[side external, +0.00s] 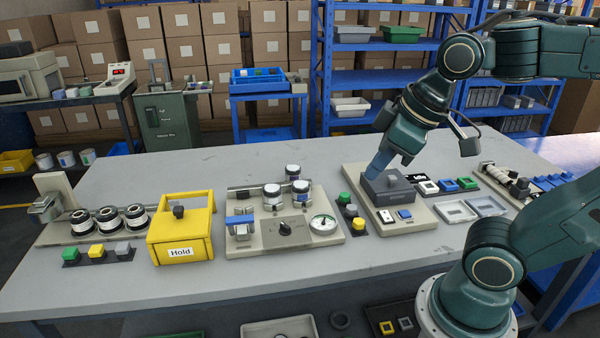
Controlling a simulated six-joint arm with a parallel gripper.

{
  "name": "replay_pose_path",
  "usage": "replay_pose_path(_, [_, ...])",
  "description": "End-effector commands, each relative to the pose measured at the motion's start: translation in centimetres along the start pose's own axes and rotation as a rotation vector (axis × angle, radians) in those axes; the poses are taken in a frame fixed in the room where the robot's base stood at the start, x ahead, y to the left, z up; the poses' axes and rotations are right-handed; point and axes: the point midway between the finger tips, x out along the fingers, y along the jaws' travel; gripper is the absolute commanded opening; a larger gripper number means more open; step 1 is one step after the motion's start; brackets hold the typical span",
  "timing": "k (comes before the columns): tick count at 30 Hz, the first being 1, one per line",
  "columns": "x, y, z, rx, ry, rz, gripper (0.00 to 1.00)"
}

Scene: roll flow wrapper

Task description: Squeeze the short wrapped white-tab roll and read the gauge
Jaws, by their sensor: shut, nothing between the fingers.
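My gripper (375,172) points down, its blue fingers shut and empty, at a dark grey block (398,193) on a beige board; I cannot tell whether they touch. The gauge (323,224) is a round white dial on the middle beige board, its reading too small to make out. Three dark rolls with pale bands (272,196) stand upright on that board, behind a black knob (285,228). A blue clamp-like part (240,221) sits at its left. I cannot tell which roll is the short wrapped white-tab one. My gripper is right of the gauge and rolls.
A yellow box marked "Hold" (180,253) and a board with several dark rolls (109,220) stand at the left. Coloured buttons (351,211) lie right of the gauge. Small framed tiles (447,185) and pale trays (455,211) are at the right. The table front is clear.

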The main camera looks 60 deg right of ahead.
Motion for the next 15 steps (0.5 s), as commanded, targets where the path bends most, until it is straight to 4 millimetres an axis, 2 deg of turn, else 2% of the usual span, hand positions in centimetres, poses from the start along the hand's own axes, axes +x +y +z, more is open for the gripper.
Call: replay_pose_path(15, [3.4, 0.2, -6.7, -0.577, -0.095, -0.042, 0.0])
